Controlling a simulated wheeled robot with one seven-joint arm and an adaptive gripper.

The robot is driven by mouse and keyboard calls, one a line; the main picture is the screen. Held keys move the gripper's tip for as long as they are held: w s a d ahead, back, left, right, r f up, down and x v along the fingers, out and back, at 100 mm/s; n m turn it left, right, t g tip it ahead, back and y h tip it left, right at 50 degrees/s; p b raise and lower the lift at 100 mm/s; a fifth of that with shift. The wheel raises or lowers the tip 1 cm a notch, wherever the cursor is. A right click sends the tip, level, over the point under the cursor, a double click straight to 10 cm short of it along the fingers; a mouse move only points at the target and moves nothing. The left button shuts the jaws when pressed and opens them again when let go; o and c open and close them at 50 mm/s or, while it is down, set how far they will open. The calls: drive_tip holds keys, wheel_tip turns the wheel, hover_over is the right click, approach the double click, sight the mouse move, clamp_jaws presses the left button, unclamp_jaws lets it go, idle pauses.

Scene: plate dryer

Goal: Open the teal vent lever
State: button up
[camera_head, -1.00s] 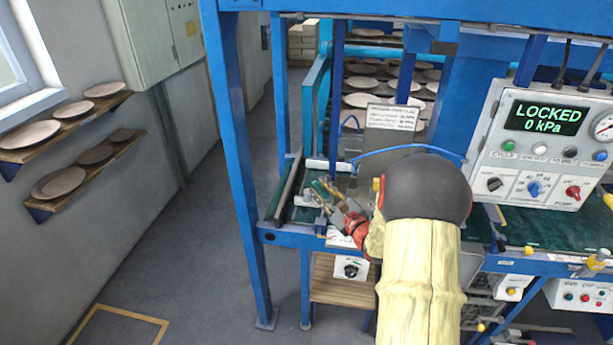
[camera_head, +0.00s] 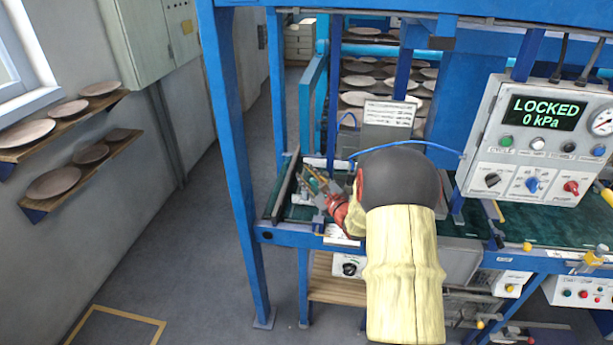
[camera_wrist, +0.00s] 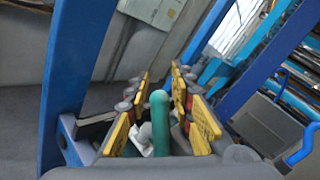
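The teal vent lever (camera_wrist: 160,122) shows in the wrist view as an upright teal rod with a rounded top. It stands between the two yellow-padded fingers of my gripper (camera_wrist: 161,82), with a gap visible on either side. The fingers are apart, and I see no contact with the lever. A white fitting shows beside the lever's lower part; its base is hidden by my gripper. In the head view my gripper (camera_head: 312,184) is over the left end of the machine's bench, and the lever cannot be made out there.
A blue frame post (camera_head: 236,160) stands left of my gripper. A grey box with a label plate (camera_head: 387,114) and a blue hose (camera_head: 405,145) are close on the right. The control panel (camera_head: 535,143) reads LOCKED, 0 kPa. Plates sit on wall shelves (camera_head: 70,168) at left.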

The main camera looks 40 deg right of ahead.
clamp_jaws()
idle(0.7)
